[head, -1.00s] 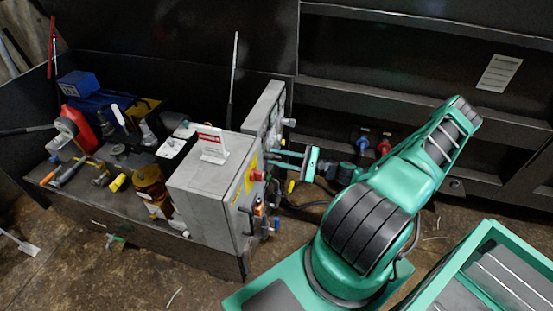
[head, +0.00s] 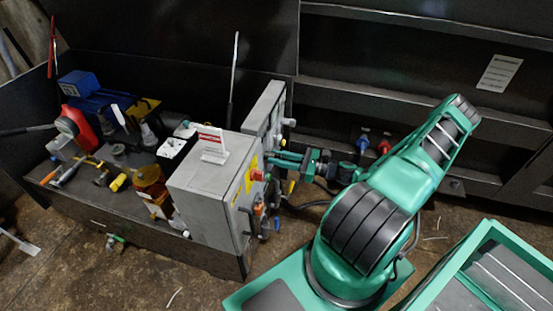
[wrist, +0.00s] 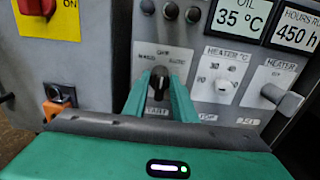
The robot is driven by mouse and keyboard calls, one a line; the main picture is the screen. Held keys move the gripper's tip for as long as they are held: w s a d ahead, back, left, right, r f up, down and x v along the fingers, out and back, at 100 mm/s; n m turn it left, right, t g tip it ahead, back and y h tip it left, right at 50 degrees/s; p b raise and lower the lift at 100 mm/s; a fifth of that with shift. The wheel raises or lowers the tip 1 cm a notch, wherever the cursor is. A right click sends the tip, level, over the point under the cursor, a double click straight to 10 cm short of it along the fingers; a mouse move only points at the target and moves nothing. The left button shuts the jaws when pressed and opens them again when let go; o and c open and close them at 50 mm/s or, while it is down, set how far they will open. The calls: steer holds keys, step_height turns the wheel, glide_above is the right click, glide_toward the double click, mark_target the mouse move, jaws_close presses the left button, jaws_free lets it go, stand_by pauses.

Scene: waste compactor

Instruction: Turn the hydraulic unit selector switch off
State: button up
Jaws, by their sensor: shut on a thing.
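The selector switch (wrist: 159,77) is a small black knob on a pale label plate of the grey panel (wrist: 106,68). The plate reads OFF at the top, with more words at left and right too small to read surely. The knob's marker points roughly up, toward OFF. My gripper (wrist: 160,88) has its two green fingers on either side of the knob, shut on it. In the head view my gripper (head: 272,160) reaches left to the panel (head: 266,110), and the knob is hidden there.
A grey control box (head: 205,195) with a red button on yellow (wrist: 40,8) stands close left of the gripper. A heater knob (wrist: 223,86), a grey lever (wrist: 280,95) and OIL and HOURS displays sit to the right. An orange padlock (wrist: 57,105) hangs at left.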

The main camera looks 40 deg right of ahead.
stand_by(0.3)
steer(key=o, duration=0.7)
steer(key=v, duration=1)
steer(key=shift+s+d, duration=0.25)
steer(key=shift+d, duration=0.05)
steer(key=shift+a, duration=0.15)
